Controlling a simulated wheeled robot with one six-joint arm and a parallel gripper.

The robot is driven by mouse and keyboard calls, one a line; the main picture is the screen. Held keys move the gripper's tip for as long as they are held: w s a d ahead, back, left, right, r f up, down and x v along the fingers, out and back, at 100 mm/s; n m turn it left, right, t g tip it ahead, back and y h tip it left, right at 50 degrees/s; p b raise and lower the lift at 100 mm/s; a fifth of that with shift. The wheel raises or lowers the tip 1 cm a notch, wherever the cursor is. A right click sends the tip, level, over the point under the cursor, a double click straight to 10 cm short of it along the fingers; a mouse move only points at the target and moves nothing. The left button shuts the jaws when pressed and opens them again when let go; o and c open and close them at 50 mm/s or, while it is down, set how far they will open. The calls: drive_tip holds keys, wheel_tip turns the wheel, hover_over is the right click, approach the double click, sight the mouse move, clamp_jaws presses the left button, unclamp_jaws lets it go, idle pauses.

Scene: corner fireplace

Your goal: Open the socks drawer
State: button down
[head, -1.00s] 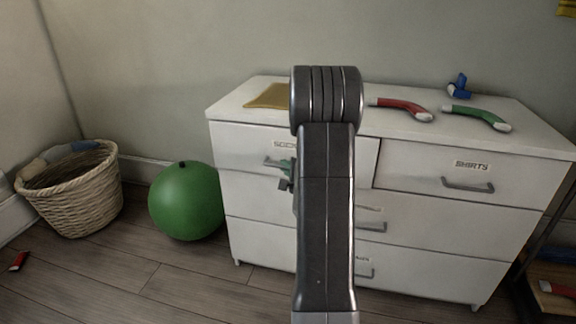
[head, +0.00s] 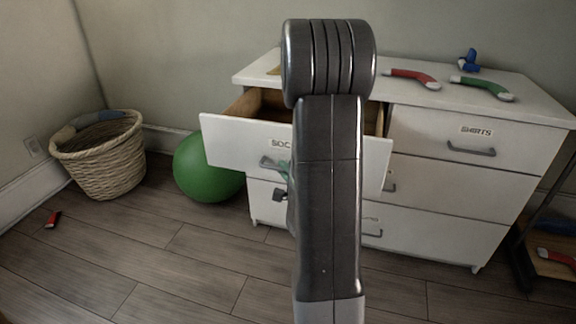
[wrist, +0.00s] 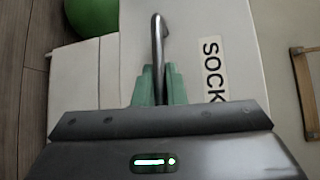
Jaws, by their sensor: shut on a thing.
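The socks drawer (head: 225,140) is the top left drawer of a white dresser. It is pulled out, and its wooden inside shows behind the front in the head view. Its label, partly hidden by my arm, also shows sideways in the wrist view beside the metal handle (wrist: 158,45). My gripper (wrist: 155,85) has its green fingers shut on that handle.
The shirts drawer (head: 470,140) to the right is closed. A red sock (head: 412,77) and a green sock (head: 482,88) lie on the dresser top. A green ball (head: 205,170) and a wicker basket (head: 100,160) stand at left.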

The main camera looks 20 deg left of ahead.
drive_tip(key=shift+s, duration=1.65)
drive_tip(key=c, duration=1.5)
unclamp_jaws()
